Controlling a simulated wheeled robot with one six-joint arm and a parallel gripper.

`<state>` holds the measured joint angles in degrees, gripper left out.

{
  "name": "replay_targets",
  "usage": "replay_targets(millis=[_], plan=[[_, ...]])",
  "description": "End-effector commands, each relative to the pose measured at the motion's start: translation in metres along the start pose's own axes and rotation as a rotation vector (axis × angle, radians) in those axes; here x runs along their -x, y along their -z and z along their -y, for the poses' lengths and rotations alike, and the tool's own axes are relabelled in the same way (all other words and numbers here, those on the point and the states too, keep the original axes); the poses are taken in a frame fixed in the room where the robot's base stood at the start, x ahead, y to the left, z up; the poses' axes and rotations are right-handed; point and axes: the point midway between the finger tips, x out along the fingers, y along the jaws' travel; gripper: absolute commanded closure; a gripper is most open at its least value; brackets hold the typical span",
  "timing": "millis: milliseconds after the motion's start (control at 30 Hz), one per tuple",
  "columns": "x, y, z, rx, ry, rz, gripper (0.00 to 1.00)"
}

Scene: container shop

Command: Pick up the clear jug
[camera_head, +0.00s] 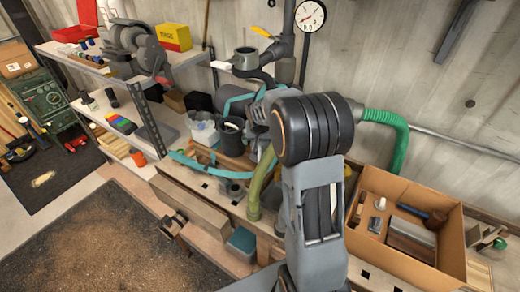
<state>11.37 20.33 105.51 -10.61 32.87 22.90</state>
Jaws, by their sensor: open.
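A pale, translucent container (203,128), which looks like the clear jug, stands on the workbench left of centre. A black cup or pot (231,130) stands close to its right. The jug's handle and spout are too small to make out. My arm rises through the middle of the picture, to the right of the jug. Its thick dark joint hides part of the bench behind it. I cannot make out my gripper's fingers; the far end of my arm is hidden behind that joint or merges with grey parts beside it.
Teal straps (208,165) lie around the jug's front. A cardboard box (455,245) of tools is at right.

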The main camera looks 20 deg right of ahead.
Motion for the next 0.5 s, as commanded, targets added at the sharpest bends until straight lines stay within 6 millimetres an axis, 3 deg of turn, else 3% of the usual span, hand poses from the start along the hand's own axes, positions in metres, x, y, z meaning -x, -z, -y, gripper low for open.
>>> replay_targets(millis=[267,500], plan=[[-0.0019,0.0003,0.0,-0.001,0.001,-0.002,0.01],[-0.0018,0.0002,0.0,-0.001,0.001,-0.001,0.24]])
